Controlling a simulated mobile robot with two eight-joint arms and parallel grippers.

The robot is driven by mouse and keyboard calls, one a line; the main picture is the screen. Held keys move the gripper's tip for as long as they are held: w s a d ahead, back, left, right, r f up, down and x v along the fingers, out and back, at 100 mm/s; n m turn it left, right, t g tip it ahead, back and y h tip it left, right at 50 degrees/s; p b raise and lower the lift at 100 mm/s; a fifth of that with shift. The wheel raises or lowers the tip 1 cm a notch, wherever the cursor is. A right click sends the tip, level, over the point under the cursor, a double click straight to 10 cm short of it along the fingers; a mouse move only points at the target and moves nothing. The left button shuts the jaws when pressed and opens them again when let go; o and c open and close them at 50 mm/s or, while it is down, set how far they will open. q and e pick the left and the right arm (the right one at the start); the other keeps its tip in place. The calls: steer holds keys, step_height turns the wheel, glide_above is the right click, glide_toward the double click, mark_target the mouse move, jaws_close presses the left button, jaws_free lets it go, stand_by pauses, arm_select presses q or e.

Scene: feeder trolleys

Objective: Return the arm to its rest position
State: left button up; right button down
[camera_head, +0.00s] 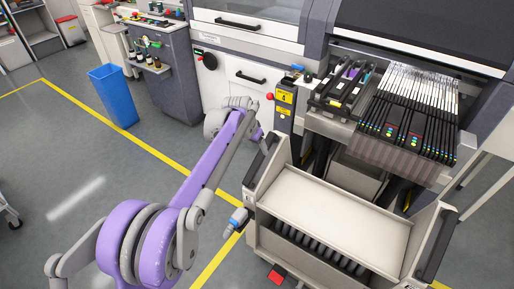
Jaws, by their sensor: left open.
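My left arm (210,160), with purple and grey links, comes in from the lower left and reaches up toward the machine front. My left gripper (246,112) is at its far end, small and partly hidden by the arm's own links. It is open, and I see nothing held in it. It is left of the yellow-labelled post (285,98) and above the floor; I cannot tell whether it touches anything. My right gripper is not in view.
A feeder trolley (335,208) with a bare beige top stands at front right. Behind it, the machine's feeder bank (408,135) holds many slim black feeders. A blue bin (113,96) stands left, near a grey cabinet (170,75).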

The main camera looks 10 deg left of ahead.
arm_select(q)
steer(key=s+r+n+p, duration=0.15)
steer(key=s+r, duration=0.25)
steer(key=s, duration=0.6)
steer(key=s+r+n+p, duration=0.1)
steer(key=s+r+p, duration=0.25)
steer(key=s, duration=0.55)
steer(key=s+a+f+n+t+y+p, duration=0.1)
steer(key=s+f+p, duration=0.2)
steer(key=s, duration=1.5)
steer(key=shift+s+f+y, duration=0.15)
steer(key=shift+s+y, duration=0.15)
steer(key=shift+s, duration=0.1)
steer(key=shift+a+n, duration=0.1)
steer(key=shift+n, duration=0.15)
